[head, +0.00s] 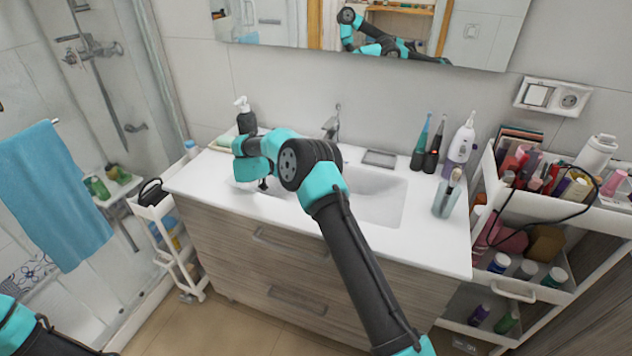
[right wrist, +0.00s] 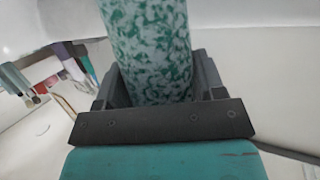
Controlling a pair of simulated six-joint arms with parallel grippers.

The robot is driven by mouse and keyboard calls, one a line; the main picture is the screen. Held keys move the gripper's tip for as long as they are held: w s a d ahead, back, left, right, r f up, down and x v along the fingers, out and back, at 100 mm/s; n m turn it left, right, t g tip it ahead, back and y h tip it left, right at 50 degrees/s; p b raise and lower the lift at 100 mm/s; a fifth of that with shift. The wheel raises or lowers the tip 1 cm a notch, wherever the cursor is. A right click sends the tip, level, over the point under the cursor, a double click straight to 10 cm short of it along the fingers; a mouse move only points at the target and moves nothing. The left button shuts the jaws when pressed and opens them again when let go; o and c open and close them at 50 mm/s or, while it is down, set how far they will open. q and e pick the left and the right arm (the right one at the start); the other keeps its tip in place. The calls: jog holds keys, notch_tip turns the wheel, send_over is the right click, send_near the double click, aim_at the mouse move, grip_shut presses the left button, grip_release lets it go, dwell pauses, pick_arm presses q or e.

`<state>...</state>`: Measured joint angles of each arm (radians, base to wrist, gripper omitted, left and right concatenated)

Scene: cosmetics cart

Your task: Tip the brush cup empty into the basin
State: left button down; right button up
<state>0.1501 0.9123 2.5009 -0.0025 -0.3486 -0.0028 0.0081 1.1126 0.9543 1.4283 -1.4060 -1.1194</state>
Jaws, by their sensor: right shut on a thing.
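My right gripper (head: 263,184) is over the left part of the white basin (head: 378,205), mostly hidden behind its own arm. In the right wrist view it is shut on a green-and-white mottled cylinder (right wrist: 150,45). The cylinder's ends are out of that view, and I cannot make it out in the head view. A clear bluish cup (head: 444,205) with brushes (head: 454,182) stands upright on the counter right of the basin, apart from the gripper. Only part of my left arm shows at the bottom left; its gripper is out of view.
Electric toothbrushes (head: 433,148) and a white-purple bottle (head: 459,150) stand behind the clear cup. A dark soap dispenser (head: 246,121) stands at the counter's back left, near my right arm. The tap (head: 332,125) rises behind the basin. A crowded cart (head: 515,290) is at the right.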

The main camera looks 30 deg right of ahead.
jog(key=shift+s, duration=0.1)
jog(key=shift+s+d+f+m+t, duration=0.25)
jog(key=shift+s+f+m+t, duration=0.2)
jog(key=shift+s+m, duration=0.35)
jog(key=s+m, duration=0.1)
jog(key=s+d+r+m+t, duration=0.1)
jog(key=s+r+m+t+y, duration=0.1)
jog(key=m, duration=0.1)
jog(key=shift+s+d, duration=0.2)
jog(key=shift+s, duration=0.15)
jog(key=shift+s+d+r+m+t, duration=0.1)
jog(key=shift+s+r+m+t, duration=0.1)
jog(key=shift+m+t, duration=0.35)
jog(key=shift+r+m, duration=0.15)
jog(key=shift+m, duration=0.4)
jog(key=shift+s+r+m+t+p, duration=0.1)
jog(key=shift+r+m+t+p, duration=0.1)
jog(key=shift+m+t+p, duration=0.15)
jog(key=shift+s+d+r+m+t, duration=0.1)
jog(key=shift+r+m+t, duration=0.15)
jog(key=shift+m, duration=0.3)
jog(key=shift+s+r+m+t, duration=0.15)
jog(key=shift+m+t, duration=0.15)
jog(key=shift+m, duration=0.2)
dwell(0.6)
